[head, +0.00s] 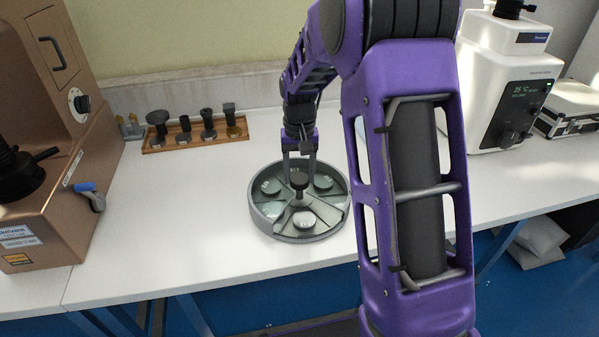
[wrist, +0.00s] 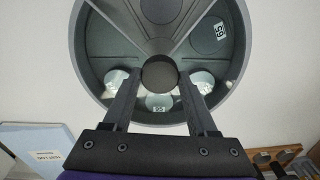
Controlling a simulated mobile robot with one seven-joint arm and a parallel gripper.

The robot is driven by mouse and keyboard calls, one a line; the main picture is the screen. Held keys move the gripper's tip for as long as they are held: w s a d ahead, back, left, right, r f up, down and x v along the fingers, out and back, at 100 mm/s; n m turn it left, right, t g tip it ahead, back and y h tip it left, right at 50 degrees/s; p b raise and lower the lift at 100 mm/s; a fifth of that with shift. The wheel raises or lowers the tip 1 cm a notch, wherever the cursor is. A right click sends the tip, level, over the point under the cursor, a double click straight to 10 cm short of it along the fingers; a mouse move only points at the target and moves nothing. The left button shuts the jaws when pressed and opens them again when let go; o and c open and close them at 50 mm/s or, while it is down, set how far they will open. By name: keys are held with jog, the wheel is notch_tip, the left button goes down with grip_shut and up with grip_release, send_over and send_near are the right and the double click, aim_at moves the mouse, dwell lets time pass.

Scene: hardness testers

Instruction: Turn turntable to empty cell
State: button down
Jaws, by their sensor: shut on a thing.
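The turntable (head: 262,219) is a round grey tray on the white bench, divided by spokes into cells. It also fills the upper part of the wrist view (wrist: 84,62). Its dark central knob (head: 299,181) stands between my fingers, and my gripper (wrist: 159,76) is shut on it from above. My gripper hides part of the far cells.
A wooden rack (head: 195,137) with several dark fittings stands behind, to the left. A copper-coloured tester (head: 50,185) is at the left and a white tester (head: 508,75) at the right. An open-looking case (head: 570,110) is at far right. The bench left of the turntable is clear.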

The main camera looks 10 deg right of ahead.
aim_at(300, 178)
jog(key=shift+r+m+p, duration=0.1)
jog(key=shift+m+p, duration=1)
jog(key=shift+m, duration=1.8)
jog(key=shift+m+p, duration=0.85)
jog(key=shift+m, duration=1.75)
jog(key=shift+c, duration=0.9)
grip_release()
notch_tip(300, 178, up, 17)
jog(key=p, duration=0.2)
jog(key=shift+r+p, duration=0.15)
jog(key=shift+p, duration=0.15)
